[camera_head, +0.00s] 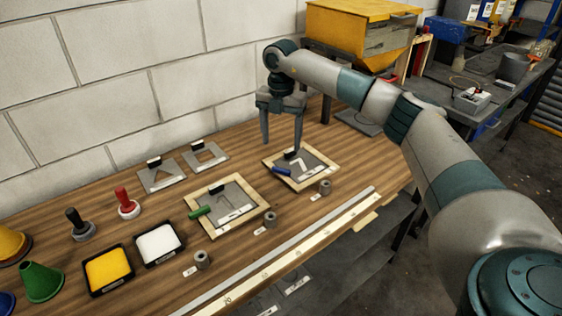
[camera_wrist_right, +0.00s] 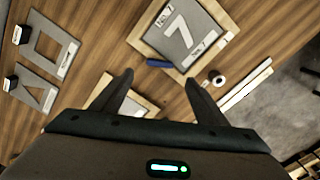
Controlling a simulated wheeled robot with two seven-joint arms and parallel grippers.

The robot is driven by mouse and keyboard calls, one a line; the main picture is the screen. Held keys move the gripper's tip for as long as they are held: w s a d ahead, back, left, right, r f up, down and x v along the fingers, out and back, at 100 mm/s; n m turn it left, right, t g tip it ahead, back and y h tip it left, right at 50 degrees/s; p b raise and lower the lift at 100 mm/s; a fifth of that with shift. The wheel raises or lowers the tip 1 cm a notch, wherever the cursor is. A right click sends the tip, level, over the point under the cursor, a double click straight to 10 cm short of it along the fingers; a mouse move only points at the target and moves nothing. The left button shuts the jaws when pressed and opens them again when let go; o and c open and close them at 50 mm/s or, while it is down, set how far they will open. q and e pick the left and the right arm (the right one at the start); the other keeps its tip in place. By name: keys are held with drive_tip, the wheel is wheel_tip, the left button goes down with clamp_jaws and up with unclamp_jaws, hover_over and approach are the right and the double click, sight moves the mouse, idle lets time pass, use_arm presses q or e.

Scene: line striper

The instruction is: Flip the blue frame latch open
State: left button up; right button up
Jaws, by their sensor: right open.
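The blue latch (camera_head: 282,171) lies along the left edge of a wooden frame (camera_head: 327,183) that holds a grey stencil plate with a 7. In the right wrist view the blue latch (camera_wrist_right: 159,63) sits at the lower corner of that frame (camera_wrist_right: 137,35). My right gripper (camera_head: 282,146) is open and empty above the frame, its fingers pointing down. In the wrist view its fingertips (camera_wrist_right: 158,80) are spread, with the latch beyond them. A second frame (camera_head: 249,217) with a green latch (camera_head: 200,212) lies to the left. My left gripper is not in view.
Triangle (camera_head: 172,182) and square (camera_head: 218,161) stencil plates lie near the wall. Yellow (camera_head: 107,269) and white (camera_head: 158,243) trays and stampers (camera_head: 127,205) stand left. Small grey cylinders (camera_head: 325,187) and a long ruler (camera_head: 270,268) line the front edge.

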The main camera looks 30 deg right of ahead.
sight(281, 169)
wheel_tip(281, 169, down, 8)
drive_tip(key=shift+f+p, duration=0.2)
drive_tip(key=shift+p, duration=1)
drive_tip(key=shift+f, duration=0.8)
drive_tip(key=c, duration=1.1)
